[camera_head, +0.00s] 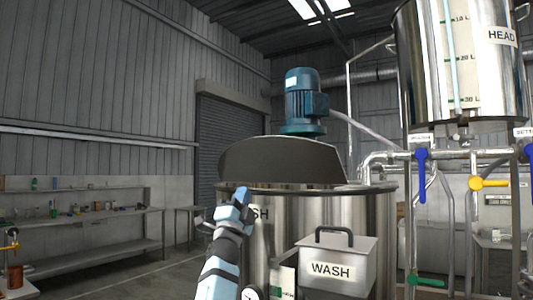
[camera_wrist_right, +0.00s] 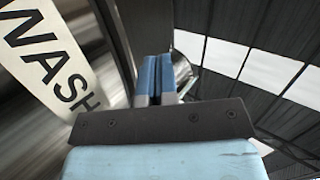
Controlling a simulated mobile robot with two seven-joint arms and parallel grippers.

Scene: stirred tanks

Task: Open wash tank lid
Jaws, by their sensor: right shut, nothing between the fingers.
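The wash tank (camera_head: 330,215) is a large shiny steel cylinder in the middle of the head view. Its dark lid (camera_head: 285,160) stands tilted up above the rim, in front of a blue motor (camera_head: 303,100). My right gripper (camera_head: 242,194) is at the tank's front left, near the rim and below the lid, partly covering the tank's label. In the wrist view its blue fingers (camera_wrist_right: 158,78) are together with nothing between them. The WASH label (camera_wrist_right: 47,60) shows close by at the left there. I cannot tell whether the gripper touches the tank. My left gripper is not in view.
A steel box marked WASH (camera_head: 335,265) with a black handle is at the tank's front right. The HEAD tank (camera_head: 460,60), pipes and a blue valve handle (camera_head: 421,175) are at the right. A workbench (camera_head: 80,215) stands at the far left, with open floor before it.

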